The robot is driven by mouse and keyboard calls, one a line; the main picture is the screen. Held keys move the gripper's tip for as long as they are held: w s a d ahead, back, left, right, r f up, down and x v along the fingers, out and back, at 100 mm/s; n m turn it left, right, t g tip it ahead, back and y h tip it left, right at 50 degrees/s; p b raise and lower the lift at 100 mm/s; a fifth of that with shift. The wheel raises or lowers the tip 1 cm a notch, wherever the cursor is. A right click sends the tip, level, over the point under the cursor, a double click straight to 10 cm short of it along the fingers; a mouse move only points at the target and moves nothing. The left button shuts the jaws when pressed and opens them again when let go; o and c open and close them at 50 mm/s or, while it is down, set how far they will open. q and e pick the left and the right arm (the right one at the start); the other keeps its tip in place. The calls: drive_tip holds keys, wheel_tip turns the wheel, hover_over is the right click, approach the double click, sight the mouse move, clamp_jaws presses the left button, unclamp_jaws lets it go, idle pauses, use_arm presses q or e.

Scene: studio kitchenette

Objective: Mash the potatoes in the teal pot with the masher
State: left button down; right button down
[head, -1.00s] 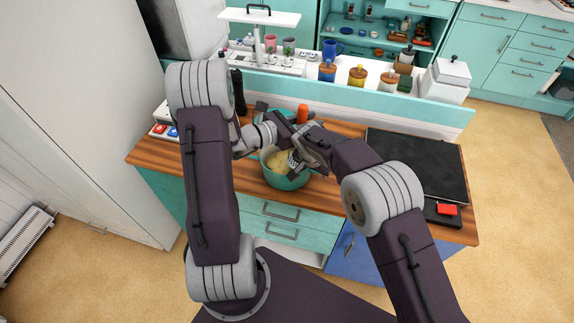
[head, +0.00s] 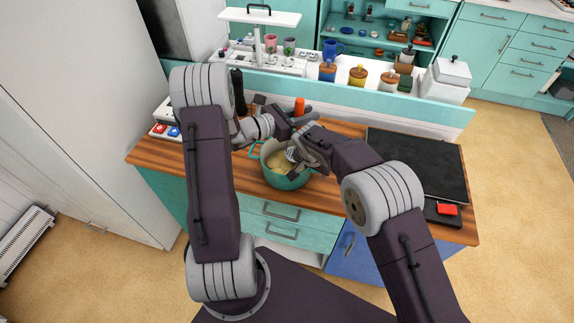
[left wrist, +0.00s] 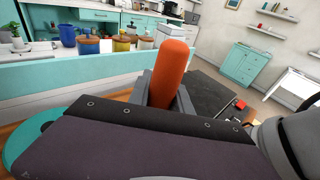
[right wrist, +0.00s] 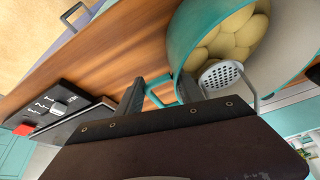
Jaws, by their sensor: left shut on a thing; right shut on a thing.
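The teal pot (head: 287,182) stands on the wooden counter. Several yellow potatoes (right wrist: 226,40) lie in it, looking whole and rounded in the right wrist view. My left gripper (head: 299,118) is above the pot, shut on the masher, whose orange handle (left wrist: 172,72) sticks up from the jaws. The masher's perforated plate (right wrist: 222,76) is at the pot's mouth by the potatoes; whether it touches them is unclear. My right gripper (right wrist: 146,94) is shut on a teal side handle of the pot (right wrist: 162,86). My wrists hide part of the pot in the head view.
A black cooktop (head: 415,165) lies right of the pot, with a red item (head: 446,209) near its front corner. Jars with blue, yellow and brown bodies (head: 358,77) stand on the raised ledge behind. A dark bottle (head: 238,92) stands behind my left arm.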

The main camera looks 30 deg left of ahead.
use_arm(q)
drive_tip(key=shift+f, duration=1.15)
drive_tip(key=shift+f, duration=0.55)
drive_tip(key=shift+f, duration=0.1)
idle(0.7)
drive_tip(key=shift+s, duration=0.1)
drive_tip(key=shift+r, duration=1.95)
drive_tip(key=s+a, duration=0.2)
drive_tip(key=s, duration=0.4)
drive_tip(key=shift+s+r, duration=0.15)
drive_tip(key=shift+s, duration=0.05)
drive_tip(key=shift+s+f, duration=0.1)
drive_tip(key=shift+f, duration=1.95)
